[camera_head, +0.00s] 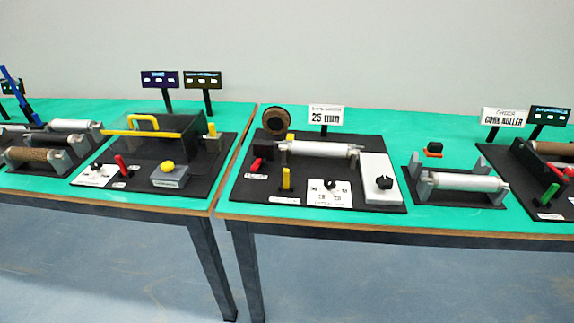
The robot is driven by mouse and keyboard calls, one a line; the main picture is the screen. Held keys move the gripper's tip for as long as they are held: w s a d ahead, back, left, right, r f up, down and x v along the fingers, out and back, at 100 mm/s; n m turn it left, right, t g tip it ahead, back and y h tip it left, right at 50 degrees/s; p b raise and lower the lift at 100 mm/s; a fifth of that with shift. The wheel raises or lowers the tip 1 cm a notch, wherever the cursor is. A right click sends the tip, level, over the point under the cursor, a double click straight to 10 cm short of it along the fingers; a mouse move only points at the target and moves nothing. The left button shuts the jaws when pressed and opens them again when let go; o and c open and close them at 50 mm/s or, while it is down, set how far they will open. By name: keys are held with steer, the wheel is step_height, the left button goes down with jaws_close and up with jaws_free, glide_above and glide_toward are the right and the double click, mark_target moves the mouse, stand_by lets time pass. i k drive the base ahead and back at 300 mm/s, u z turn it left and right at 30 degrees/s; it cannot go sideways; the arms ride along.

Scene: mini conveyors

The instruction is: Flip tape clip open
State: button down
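The middle station, a black board (240,193) under a white sign (326,118) reading "25 mm", bears a brown ring like a tape roll (268,121) at its back left. A small yellow piece (290,137) stands just right of the ring. A red lever (256,164) on a black block and an upright yellow lever (287,179) are at the front left. A white roller (320,148) lies across the middle. No part is labelled legibly as a tape clip, so I cannot tell which it is or whether it is open. My gripper is not in view.
A white box with a black knob (384,183) stands at the board's right. Left is a station with a dark cover and yellow handle (143,118). Right is a separate roller stand (466,183). A gap (231,180) separates two green-topped tables. The floor in front is clear.

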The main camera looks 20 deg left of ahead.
mark_target(286, 171)
steer(key=u, duration=1.25)
steer(key=i, duration=0.35)
steer(key=z, duration=0.75)
